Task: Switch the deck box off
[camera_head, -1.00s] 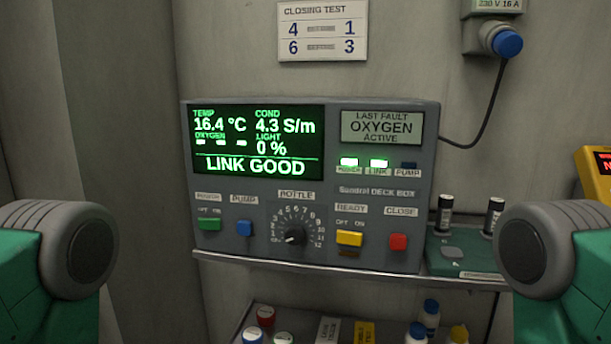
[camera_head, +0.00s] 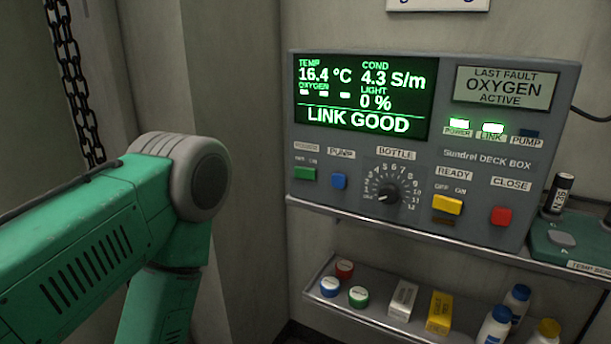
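The grey deck box (camera_head: 470,150) stands on a shelf against the wall. Its green screen (camera_head: 363,95) is lit and reads LINK GOOD, with oxygen as dashes. The POWER lamp (camera_head: 459,124) and LINK lamp glow; the PUMP lamp looks dark. The green power switch (camera_head: 305,173), marked OFF and ON, sits at the lower left of the panel, beside the blue pump button (camera_head: 339,181). Its exact position is too small to tell. My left arm comes in at the left, apart from the box, with its gripper out of the picture. My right gripper is not in view.
The bottle dial (camera_head: 390,192), yellow ready switch (camera_head: 447,205) and red close button (camera_head: 501,216) are on the same panel. A lower shelf (camera_head: 390,322) holds capped bottles and small boxes. A chain (camera_head: 75,85) hangs at the left.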

